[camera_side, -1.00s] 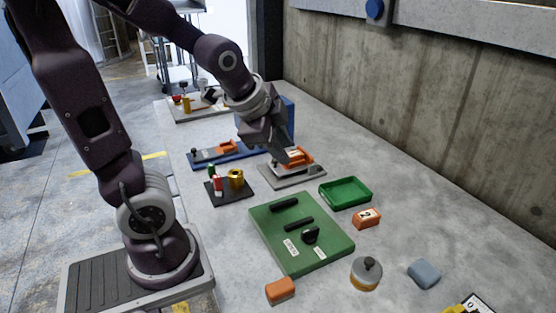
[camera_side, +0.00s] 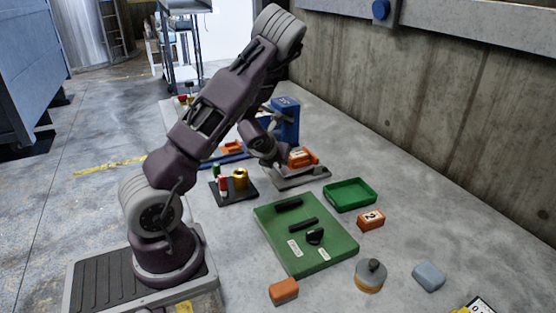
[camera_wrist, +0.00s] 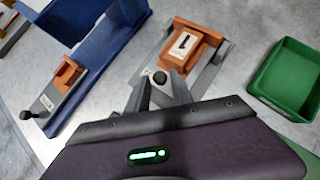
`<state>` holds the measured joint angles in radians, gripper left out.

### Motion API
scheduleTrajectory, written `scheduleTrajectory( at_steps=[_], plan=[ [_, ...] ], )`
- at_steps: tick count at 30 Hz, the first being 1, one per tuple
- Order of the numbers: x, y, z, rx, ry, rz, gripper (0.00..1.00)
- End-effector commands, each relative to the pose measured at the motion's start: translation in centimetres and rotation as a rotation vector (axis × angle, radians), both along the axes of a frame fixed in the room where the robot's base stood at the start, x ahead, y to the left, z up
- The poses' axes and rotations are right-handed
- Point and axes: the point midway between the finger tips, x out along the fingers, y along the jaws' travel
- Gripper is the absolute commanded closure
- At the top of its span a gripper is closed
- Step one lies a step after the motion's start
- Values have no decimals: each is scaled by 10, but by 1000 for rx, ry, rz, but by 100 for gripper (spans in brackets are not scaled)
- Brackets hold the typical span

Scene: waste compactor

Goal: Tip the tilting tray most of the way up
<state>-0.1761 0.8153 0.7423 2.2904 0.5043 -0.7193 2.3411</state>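The tilting tray is probably the grey tray (camera_wrist: 214,72) carrying an orange block marked 1 (camera_wrist: 189,45); it also shows in the side view (camera_side: 301,179). It looks low and close to flat, though a small tilt is hard to judge. A dark round knob (camera_wrist: 160,78) is at its near end. My gripper (camera_wrist: 159,80) is at that end, its two grey fingers apart on either side of the knob in the wrist view. I cannot tell whether they touch it. In the side view my wrist hides the fingertips and part of the tray.
A blue compactor body (camera_side: 285,120) stands behind the tray, with an orange piece on a rail (camera_wrist: 67,78) to the left. A green bin (camera_side: 349,194), an orange block marked 2 (camera_side: 370,221) and a green board (camera_side: 275,218) lie nearer. A dark stand with cylinders (camera_side: 234,190) is left.

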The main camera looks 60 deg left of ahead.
Motion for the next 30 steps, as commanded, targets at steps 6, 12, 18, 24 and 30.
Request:
scheduleTrajectory(
  at_steps=[6, 12, 18, 24, 30],
  plan=[
    [0, 0, 0, -1, -1, 1, 80],
    [0, 0, 0, -1, -1, 1, 100],
    [0, 0, 0, -1, -1, 1, 100],
    [0, 0, 0, -1, -1, 1, 100],
    [0, 0, 1, -1, -1, 1, 100]
  ],
)
